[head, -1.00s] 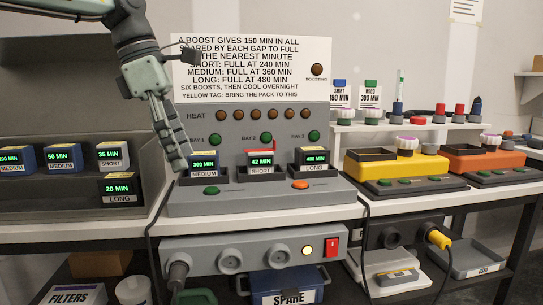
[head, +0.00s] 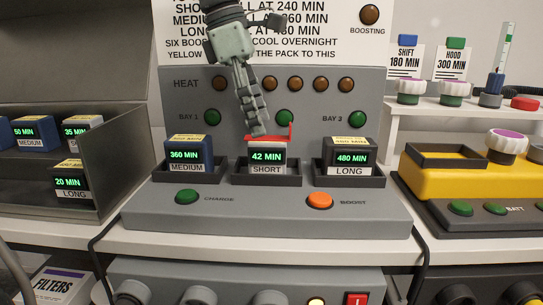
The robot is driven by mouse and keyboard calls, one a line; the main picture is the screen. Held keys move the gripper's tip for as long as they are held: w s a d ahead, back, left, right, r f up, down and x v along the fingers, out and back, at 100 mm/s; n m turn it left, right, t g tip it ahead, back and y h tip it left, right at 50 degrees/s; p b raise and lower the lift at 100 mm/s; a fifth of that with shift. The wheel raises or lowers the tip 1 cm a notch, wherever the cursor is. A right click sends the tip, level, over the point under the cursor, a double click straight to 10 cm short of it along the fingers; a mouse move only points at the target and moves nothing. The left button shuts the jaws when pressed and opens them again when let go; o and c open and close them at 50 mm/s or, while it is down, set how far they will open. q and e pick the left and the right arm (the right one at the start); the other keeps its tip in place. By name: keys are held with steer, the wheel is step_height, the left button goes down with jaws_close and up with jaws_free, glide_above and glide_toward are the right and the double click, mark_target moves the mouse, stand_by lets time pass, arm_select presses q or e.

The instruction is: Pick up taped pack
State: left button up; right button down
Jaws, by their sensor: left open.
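The pack with red tape (head: 266,157) sits upright in the middle bay of the grey charger (head: 262,211). Its display reads 42 MIN and its label reads SHORT. A red loop stands up at its top right. My left gripper (head: 258,131) comes down from above, its fingertips right at the pack's top edge. The fingers are open and overlap the tape in the picture; I cannot tell whether they touch it. My right gripper is not in view.
A MEDIUM pack (head: 185,153) at 360 MIN and a LONG pack (head: 348,156) at 480 MIN flank it closely. A green charge button (head: 187,196) and an orange boost button (head: 320,200) are in front. A shelf (head: 120,150) with packs stands left, a yellow unit (head: 425,180) right.

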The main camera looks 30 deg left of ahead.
mark_target(267, 138)
arm_select(q)
steer(key=x, duration=0.5)
steer(key=shift+w, duration=0.15)
steer(key=shift+c, duration=0.6)
jaws_close()
